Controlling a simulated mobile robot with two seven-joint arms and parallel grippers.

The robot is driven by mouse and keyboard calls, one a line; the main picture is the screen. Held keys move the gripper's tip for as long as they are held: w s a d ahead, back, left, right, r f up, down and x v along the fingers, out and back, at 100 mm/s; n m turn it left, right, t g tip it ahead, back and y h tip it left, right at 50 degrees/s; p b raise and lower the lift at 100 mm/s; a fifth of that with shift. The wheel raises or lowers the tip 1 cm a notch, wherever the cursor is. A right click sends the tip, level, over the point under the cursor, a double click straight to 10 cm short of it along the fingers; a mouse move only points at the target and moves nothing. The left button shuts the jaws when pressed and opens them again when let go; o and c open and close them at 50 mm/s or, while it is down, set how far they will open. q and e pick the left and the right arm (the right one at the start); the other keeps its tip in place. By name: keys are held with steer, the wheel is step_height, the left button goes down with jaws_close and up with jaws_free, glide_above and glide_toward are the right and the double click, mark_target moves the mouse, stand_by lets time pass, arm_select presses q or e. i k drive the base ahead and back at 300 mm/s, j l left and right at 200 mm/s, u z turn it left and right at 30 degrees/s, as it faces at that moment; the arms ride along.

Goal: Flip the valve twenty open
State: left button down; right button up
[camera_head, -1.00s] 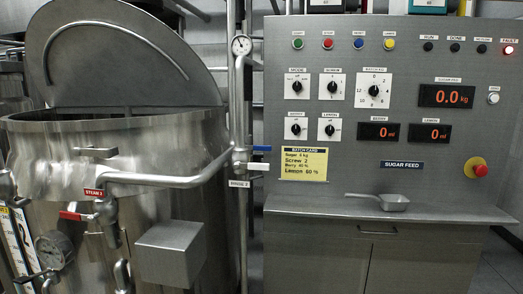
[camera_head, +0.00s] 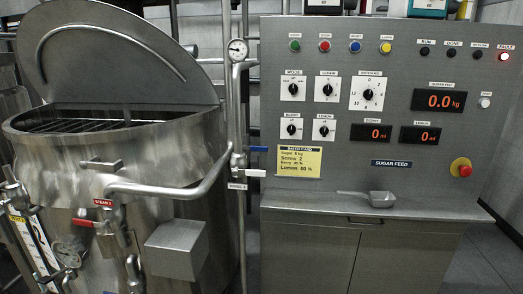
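No label reading "twenty" can be made out. On the vertical pipe between the kettle and the panel, a valve with a blue handle (camera_head: 258,149) sits above a valve with a white handle (camera_head: 255,173); both handles point right, about level. A small tag (camera_head: 237,187) hangs below them, too small to read surely. On the kettle front, a red-handled valve (camera_head: 83,222) sits below a red label (camera_head: 103,202) that seems to read "STEAM 3". Neither of my grippers is in view.
The open kettle (camera_head: 190,150) has its lid (camera_head: 115,55) raised and a grid inside. A grey box (camera_head: 177,248) juts from its front. The control panel (camera_head: 350,150) stands right, with a lit red fault lamp (camera_head: 503,56). A scoop (camera_head: 380,199) lies on its ledge.

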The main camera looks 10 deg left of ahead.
mark_target(252, 148)
steer(key=i+z, duration=0.45)
steer(key=i, duration=0.65)
